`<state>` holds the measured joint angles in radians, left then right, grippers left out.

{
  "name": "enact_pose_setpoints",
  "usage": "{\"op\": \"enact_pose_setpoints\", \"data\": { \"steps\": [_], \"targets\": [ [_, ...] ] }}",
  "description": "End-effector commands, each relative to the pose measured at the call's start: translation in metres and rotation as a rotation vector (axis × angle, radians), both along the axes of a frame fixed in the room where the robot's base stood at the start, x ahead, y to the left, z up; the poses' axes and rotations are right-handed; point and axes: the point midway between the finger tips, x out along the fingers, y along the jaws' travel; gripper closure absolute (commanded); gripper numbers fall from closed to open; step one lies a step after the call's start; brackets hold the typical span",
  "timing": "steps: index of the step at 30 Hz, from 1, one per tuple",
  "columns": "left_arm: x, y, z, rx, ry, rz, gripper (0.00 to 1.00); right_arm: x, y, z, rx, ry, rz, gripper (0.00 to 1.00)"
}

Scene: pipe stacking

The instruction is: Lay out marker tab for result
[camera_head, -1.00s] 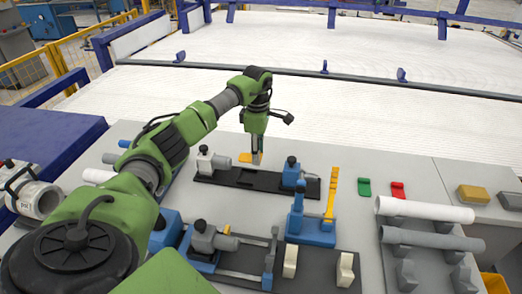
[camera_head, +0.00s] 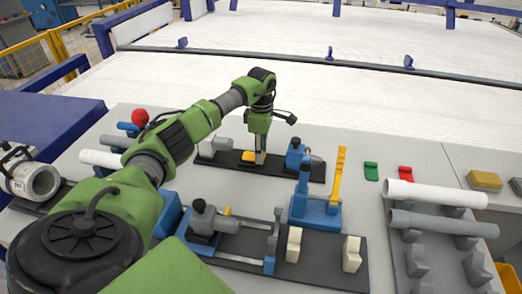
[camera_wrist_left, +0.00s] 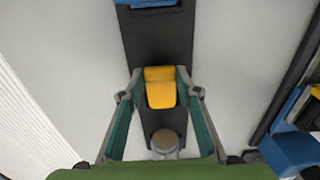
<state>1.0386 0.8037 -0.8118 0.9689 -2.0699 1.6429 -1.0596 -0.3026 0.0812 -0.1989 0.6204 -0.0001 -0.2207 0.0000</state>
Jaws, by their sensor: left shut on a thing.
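In the left wrist view the tab (camera_wrist_left: 160,88) sits between the two fingertips, above the black plate (camera_wrist_left: 158,40). I cannot tell whether the tab touches the plate. A green tab (camera_head: 371,171) and a red tab (camera_head: 405,173) lie on the table to the right. My right gripper is not in view.
A white pipe (camera_head: 435,195) and a grey pipe (camera_head: 442,223) lie on supports at right. A red ball (camera_head: 140,117) is at left.

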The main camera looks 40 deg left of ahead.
Motion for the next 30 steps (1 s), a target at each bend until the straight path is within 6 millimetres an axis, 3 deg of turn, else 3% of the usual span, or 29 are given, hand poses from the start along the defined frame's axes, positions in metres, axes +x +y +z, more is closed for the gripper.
{"op": "enact_pose_setpoints", "data": {
  "steps": [29, 30],
  "targets": [
    [0.0001, 0.0002, -0.0066, -0.001, 0.000, 0.000, 0.84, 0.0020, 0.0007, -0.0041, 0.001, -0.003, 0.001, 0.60],
    [0.0002, 0.0001, -0.0060, -0.001, 0.000, 0.000, 0.62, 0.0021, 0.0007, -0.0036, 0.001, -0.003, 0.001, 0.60]
  ]
}}
